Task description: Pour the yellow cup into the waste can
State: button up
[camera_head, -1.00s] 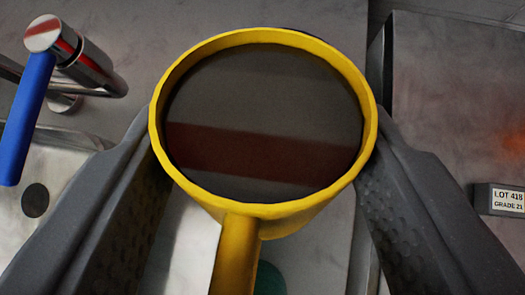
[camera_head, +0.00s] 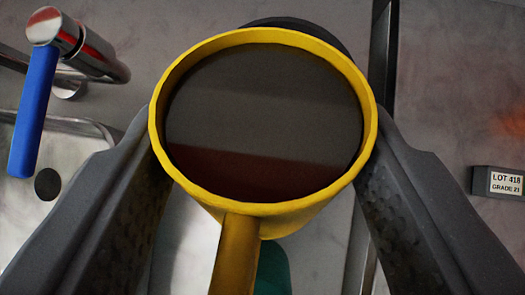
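The yellow cup (camera_head: 236,245) fills the middle of the view, seen from above with its handle toward me. It holds a dark liquid (camera_head: 262,100) with a reddish band across its lower part, close below the rim. My gripper (camera_head: 262,125) has its two dark grey fingers against the left and right sides of the cup, shut on it. Behind the cup's far rim, a black rounded thing (camera_head: 305,25) shows in part; I cannot tell whether it is the waste can. The cup hides what lies below it.
A chrome tap (camera_head: 80,45) with a blue lever stands at upper left over a steel sink (camera_head: 80,135). A small block labelled LOT 418 (camera_head: 498,182) lies at right, past a dark seam. A green thing (camera_head: 273,272) shows partly below the cup.

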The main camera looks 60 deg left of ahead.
jog(key=shift+w+a+r+g+h+p, duration=0.15)
jog(key=shift+r+g+h+p, duration=0.25)
jog(key=shift+g+p, duration=1.05)
jog(key=shift+w+d+r+g+h+p, duration=0.15)
jog(key=shift+r+g+p, duration=0.55)
jog(key=shift+p, duration=1.35)
jog(key=shift+w+a+r+m+g+h+p, duration=0.1)
jog(key=shift+w+r+m+g+h+p, duration=0.1)
jog(key=shift+g+p, duration=0.55)
jog(key=shift+w+a+r+m+g+h+p, duration=0.1)
jog(key=shift+w+g+h+p, duration=0.05)
jog(key=shift+g+p, duration=0.55)
dwell(0.4)
jog(key=shift+w+a+r+g+h+p, duration=0.15)
jog(key=shift+w+g+h+p, duration=0.15)
jog(key=shift+g+p, duration=0.8)
jog(key=shift+w+d+r+g+h+p, duration=0.2)
jog(key=shift+g+p, duration=0.5)
jog(key=shift+p, duration=0.7)
